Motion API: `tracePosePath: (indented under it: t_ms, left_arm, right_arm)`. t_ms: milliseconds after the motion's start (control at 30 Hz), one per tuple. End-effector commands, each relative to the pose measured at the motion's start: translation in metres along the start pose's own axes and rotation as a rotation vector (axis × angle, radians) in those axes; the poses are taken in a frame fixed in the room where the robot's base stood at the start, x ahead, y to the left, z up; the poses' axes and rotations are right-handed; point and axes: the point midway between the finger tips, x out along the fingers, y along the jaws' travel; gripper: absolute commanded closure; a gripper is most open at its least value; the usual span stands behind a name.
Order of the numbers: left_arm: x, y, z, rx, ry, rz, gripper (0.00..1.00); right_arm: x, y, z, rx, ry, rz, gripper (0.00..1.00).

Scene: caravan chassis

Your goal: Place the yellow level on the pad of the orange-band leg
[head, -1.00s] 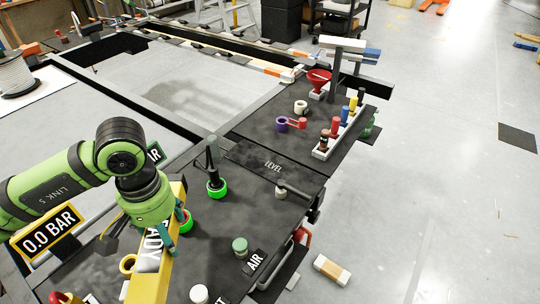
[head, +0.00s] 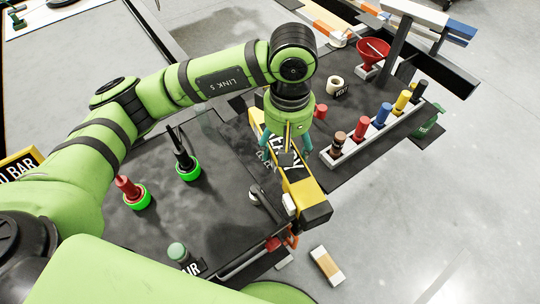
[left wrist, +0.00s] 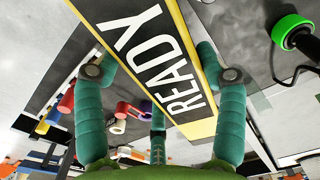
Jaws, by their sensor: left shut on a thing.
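My left gripper (head: 287,150) is shut on the yellow level (head: 314,195), a long yellow bar with a dark end, above the right edge of the black work surface. A leg with a black post and a bright green band (head: 188,172) stands left of the gripper. A red-topped one with a green band (head: 136,196) is farther left. My right gripper is out of view.
A green-capped jar (head: 178,252) stands near the front. A white-and-tan block (head: 327,266) lies on the open floor at right.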

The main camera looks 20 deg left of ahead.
Motion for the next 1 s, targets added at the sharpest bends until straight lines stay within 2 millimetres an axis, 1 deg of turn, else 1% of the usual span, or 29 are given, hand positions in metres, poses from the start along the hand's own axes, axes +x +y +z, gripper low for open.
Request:
tracePosePath:
  t_ms: [33,133,200,267,367,400,600,700,833,1000]
  left_arm:
    - [0.002,0.009,0.007,-0.058,-0.001,0.000,0.75]
    - [0.004,0.018,0.015,-0.154,0.000,-0.001,0.75]
    - [0.005,0.021,0.016,-0.193,0.001,-0.002,0.75]
    - [0.007,0.021,0.012,-0.213,0.001,-0.003,0.75]
    - [0.017,0.017,-0.005,-0.223,0.002,-0.006,0.75]
    - [0.021,0.015,-0.014,-0.223,0.001,-0.007,0.75]
    - [0.049,0.005,-0.059,-0.220,0.001,-0.007,0.75]
    - [0.060,0.002,-0.077,-0.218,0.002,-0.006,0.75]
    - [0.070,0.000,-0.091,-0.214,0.002,-0.001,0.75]
    - [0.078,-0.001,-0.095,-0.211,0.000,-0.003,0.75]
  right_arm:
    - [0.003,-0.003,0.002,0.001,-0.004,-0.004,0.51]
    - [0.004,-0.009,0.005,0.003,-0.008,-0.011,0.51]
    - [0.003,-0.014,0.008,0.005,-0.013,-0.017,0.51]
    - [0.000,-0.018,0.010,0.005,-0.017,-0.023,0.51]
    - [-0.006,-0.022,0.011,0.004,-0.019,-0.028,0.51]
    - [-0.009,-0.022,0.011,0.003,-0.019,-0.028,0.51]
    - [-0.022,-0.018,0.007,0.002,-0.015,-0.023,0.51]
    - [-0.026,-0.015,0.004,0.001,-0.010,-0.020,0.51]
    - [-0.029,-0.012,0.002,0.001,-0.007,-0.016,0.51]
    - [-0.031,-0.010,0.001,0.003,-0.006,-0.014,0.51]
